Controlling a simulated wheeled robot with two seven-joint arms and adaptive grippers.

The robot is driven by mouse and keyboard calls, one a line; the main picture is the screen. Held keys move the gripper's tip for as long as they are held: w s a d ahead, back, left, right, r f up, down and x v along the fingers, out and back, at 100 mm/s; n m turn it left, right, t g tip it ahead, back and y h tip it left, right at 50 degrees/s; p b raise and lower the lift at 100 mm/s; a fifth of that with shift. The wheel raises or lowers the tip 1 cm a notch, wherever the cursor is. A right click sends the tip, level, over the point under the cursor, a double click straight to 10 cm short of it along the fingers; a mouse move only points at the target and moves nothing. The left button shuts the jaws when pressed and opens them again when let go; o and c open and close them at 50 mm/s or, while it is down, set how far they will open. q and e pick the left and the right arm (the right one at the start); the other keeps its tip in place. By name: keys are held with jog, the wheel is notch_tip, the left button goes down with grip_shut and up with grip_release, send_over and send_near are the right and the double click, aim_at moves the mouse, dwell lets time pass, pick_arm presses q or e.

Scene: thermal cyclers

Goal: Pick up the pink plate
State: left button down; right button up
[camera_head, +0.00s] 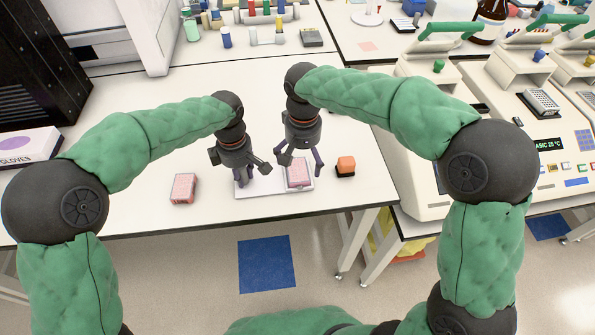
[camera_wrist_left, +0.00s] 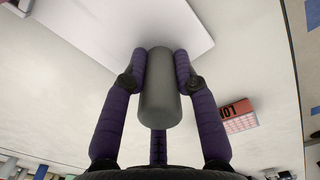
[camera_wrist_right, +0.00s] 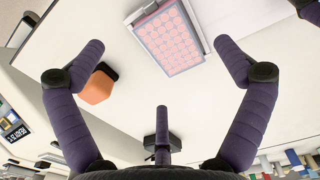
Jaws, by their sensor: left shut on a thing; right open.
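The pink plate (camera_head: 299,173), a flat block with a grid of round wells, sits on the right part of a white tray (camera_head: 246,190). It also shows at the top of the right wrist view (camera_wrist_right: 168,38). My right gripper (camera_head: 302,163) is open above the pink plate, with its fingers spread and nothing between them. My left gripper (camera_head: 249,172) is by the tray's left part. It is shut on a grey cylinder (camera_wrist_left: 160,90), seen between its fingers in the left wrist view.
A second, redder pink block (camera_head: 183,188) lies left of the tray; its label shows in the left wrist view (camera_wrist_left: 238,115). An orange block on a black base (camera_head: 346,165) stands to the right. Thermal cyclers (camera_head: 420,150) stand further right. The table's front edge is close.

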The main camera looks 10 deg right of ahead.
aim_at(302, 169)
jog(key=shift+w+f, duration=0.25)
jog(key=shift+f, duration=1.2)
jog(key=shift+w+f, duration=0.2)
jog(key=shift+f, duration=1.2)
jog(key=c, duration=1.1)
